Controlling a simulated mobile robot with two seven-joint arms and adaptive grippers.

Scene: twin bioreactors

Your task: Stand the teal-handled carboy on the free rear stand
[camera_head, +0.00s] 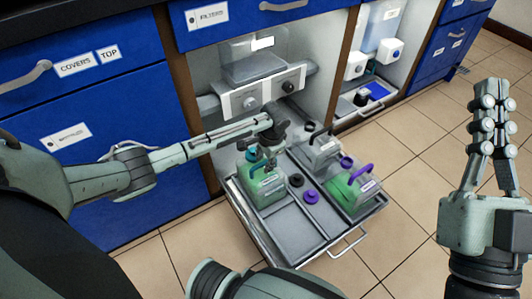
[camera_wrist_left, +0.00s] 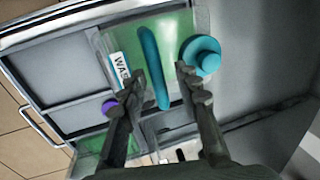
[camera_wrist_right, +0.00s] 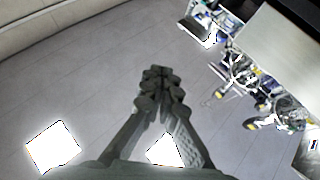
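The teal-handled carboy (camera_head: 264,190), filled green, stands upright on the left part of the pulled-out tray (camera_head: 313,247). In the left wrist view its teal handle (camera_wrist_left: 153,68) lies between the spread fingers, beside a teal cap (camera_wrist_left: 205,54) and a white label. My left gripper (camera_head: 268,158) is open right over the carboy and hides part of its top; I see no clear contact with the handle. My right gripper (camera_wrist_right: 162,82) has its fingertips together and is empty, raised over the floor at the right (camera_head: 494,118). I cannot tell which surface is the free rear stand.
A purple-handled green carboy (camera_head: 350,192) and a clear carboy (camera_head: 320,153) stand on the tray's right side. Dark and purple round caps (camera_head: 312,197) lie between. A two-knob panel (camera_head: 262,95) and clear vessel (camera_head: 252,62) are behind. The tray's front-left compartments are bare.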

